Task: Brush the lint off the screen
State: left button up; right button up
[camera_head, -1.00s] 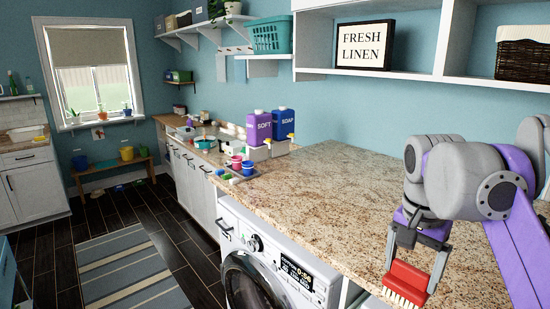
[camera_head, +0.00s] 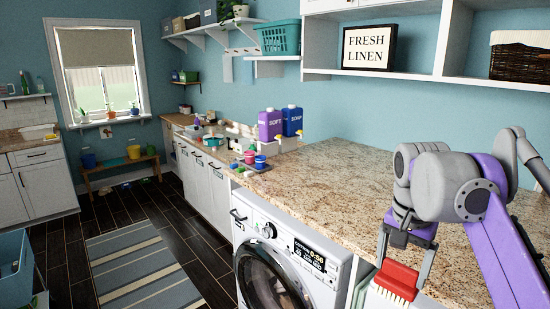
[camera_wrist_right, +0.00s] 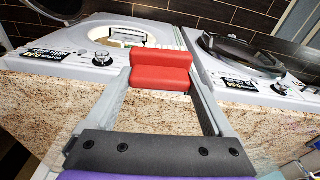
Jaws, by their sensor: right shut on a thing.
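My right gripper (camera_head: 400,272) is shut on a red brush (camera_head: 396,281) with pale bristles, held at the front edge of the granite counter. I cannot tell whether this is the lint screen; no screen shows clearly in the head view. My left gripper is not in view.
A white front-loading washer (camera_head: 270,262) stands under the granite counter (camera_head: 310,190), whose middle is clear. Purple and blue detergent bottles (camera_head: 281,123) stand at its far end. A striped rug (camera_head: 138,265) lies on the dark floor.

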jog(key=w+a+f+n+y, duration=0.1)
jog(key=w+a+f+n, duration=0.25)
jog(key=w+f, duration=0.75)
jog(key=w+a+f+n, duration=0.3)
jog(key=w+f+n, duration=0.35)
jog(key=f, duration=0.65)
jog(key=s+f+m, duration=0.1)
jog(key=s+f, duration=1.3)
jog(key=f, duration=0.3)
jog(key=shift+w+d+f, duration=0.1)
